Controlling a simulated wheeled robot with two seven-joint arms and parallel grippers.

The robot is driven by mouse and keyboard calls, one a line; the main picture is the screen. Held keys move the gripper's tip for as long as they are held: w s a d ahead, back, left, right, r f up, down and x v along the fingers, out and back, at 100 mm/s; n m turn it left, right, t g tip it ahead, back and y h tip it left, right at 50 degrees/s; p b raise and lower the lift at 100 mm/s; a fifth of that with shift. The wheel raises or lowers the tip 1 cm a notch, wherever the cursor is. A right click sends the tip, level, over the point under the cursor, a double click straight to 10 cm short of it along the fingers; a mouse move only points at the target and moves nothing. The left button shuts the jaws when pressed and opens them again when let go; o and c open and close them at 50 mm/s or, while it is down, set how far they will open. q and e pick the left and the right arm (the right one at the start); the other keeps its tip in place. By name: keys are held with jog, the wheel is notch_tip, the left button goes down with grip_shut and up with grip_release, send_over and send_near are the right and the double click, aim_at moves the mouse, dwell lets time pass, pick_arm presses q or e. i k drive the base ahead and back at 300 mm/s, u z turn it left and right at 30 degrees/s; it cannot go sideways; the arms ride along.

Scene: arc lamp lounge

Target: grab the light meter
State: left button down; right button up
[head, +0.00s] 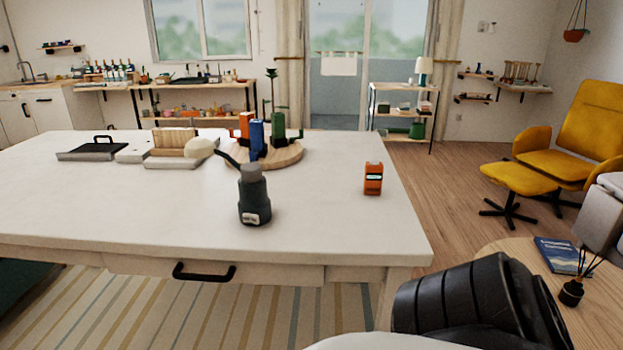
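A small upright orange device with dark parts and a small pale display (373,178) stands near the right end of the white table (320,215). It looks like the light meter, though its markings are too small to read. Nothing touches it and its front is unobstructed. A black link of my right arm shows at the bottom right, well in front of the table's right corner. I see no fingers of my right gripper. My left arm and gripper are not in view.
A dark grey canister with a label (254,198) stands left of the device. Behind it, a round wooden board (290,158) holds orange, blue and green items. A round side table (520,258) with a book (560,254) is at right. The tabletop around the device is clear.

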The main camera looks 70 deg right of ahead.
aim_at(374, 169)
jog(key=u, duration=0.05)
jog(key=i, duration=1.25)
jog(key=z, duration=1.8)
